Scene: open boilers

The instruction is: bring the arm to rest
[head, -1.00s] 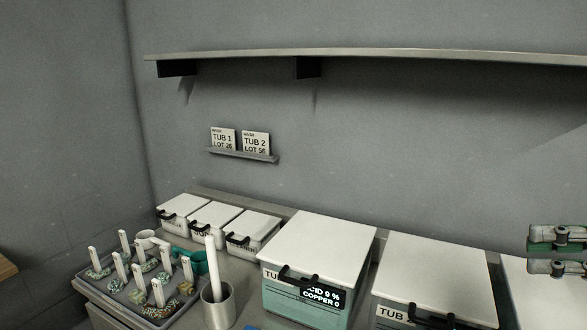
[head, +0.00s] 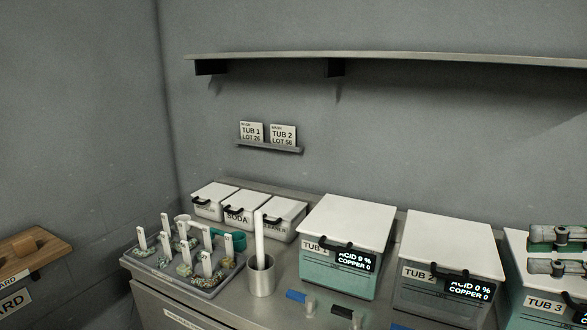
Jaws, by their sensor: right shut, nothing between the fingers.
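My right gripper (head: 552,250) shows at the right edge of the head view, in front of the tub marked TUB 3 (head: 545,306). Its grey fingers, with green parts beside them, are shut and hold nothing. Most of the right arm is outside the picture. My left gripper and left arm are not in view.
Lidded tubs TUB 1 (head: 345,225) and TUB 2 (head: 450,235) stand on the counter. Smaller white boxes (head: 243,207), a metal cup (head: 262,278) with a white rod, and a grey tray (head: 205,288) of tagged lumps stand left. A wall shelf (head: 400,57) runs above.

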